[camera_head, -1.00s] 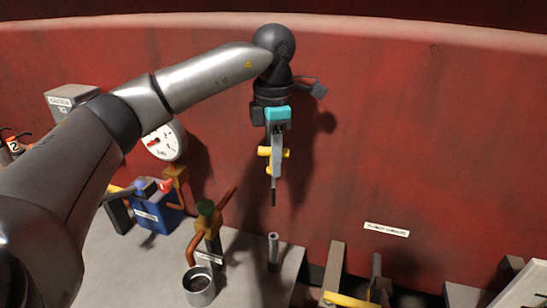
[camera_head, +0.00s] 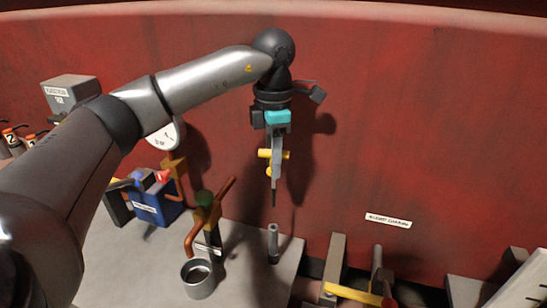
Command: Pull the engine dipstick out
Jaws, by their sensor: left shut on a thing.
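The dipstick (camera_head: 273,196) has a yellow handle and a thin dark rod that hangs down. My left gripper (camera_head: 276,152) is shut on its yellow handle, high in front of the red wall. Below it, a grey upright tube (camera_head: 273,244) stands on the pale ledge. The rod's lower end shows above the tube's top, with a gap between them in this view. My right gripper is not in view.
A metal cup (camera_head: 198,279) stands below a tap with a green knob (camera_head: 204,198). A blue battery-like box (camera_head: 156,206) and a gauge (camera_head: 166,135) are at left. Grey posts and a yellow bar (camera_head: 352,295) are at lower right. The red wall (camera_head: 420,130) is bare at upper right.

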